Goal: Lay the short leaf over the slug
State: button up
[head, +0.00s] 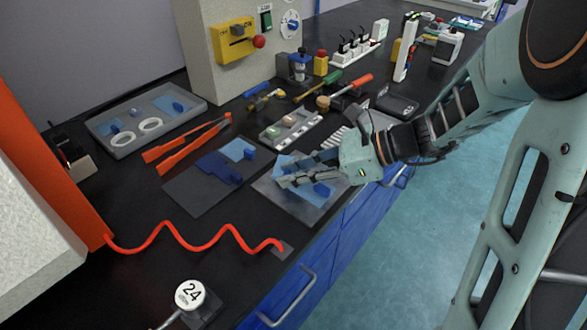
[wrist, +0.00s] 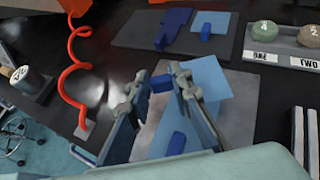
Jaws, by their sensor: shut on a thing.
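My gripper (head: 284,180) is over the grey metal plate (head: 322,211) near the table's front edge. In the wrist view, its fingertips (wrist: 161,84) are shut on a small dark blue tab (wrist: 163,81). Light blue leaf material (wrist: 207,78) lies below and beside the fingers, partly hidden by them. I cannot tell whether the held tab's leaf touches the plate, or where one leaf ends and another begins. A second blue tab (wrist: 176,143) stands on the light blue material and also shows in the head view (head: 322,189). No slug is visible at the plate.
A dark mat (head: 189,193) beside the plate carries a dark blue piece (head: 215,165) and a light blue piece (head: 238,148). A numbered tray (head: 276,138), orange tongs (head: 190,142) and a red coiled cord (head: 185,245) are nearby.

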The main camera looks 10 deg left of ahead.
jog(key=shift+f, duration=0.1)
jog(key=o, duration=1)
jog(key=shift+d, duration=0.15)
jog(key=v, duration=1.1)
jog(key=shift+d+r, duration=0.25)
jog(key=shift+d, duration=0.1)
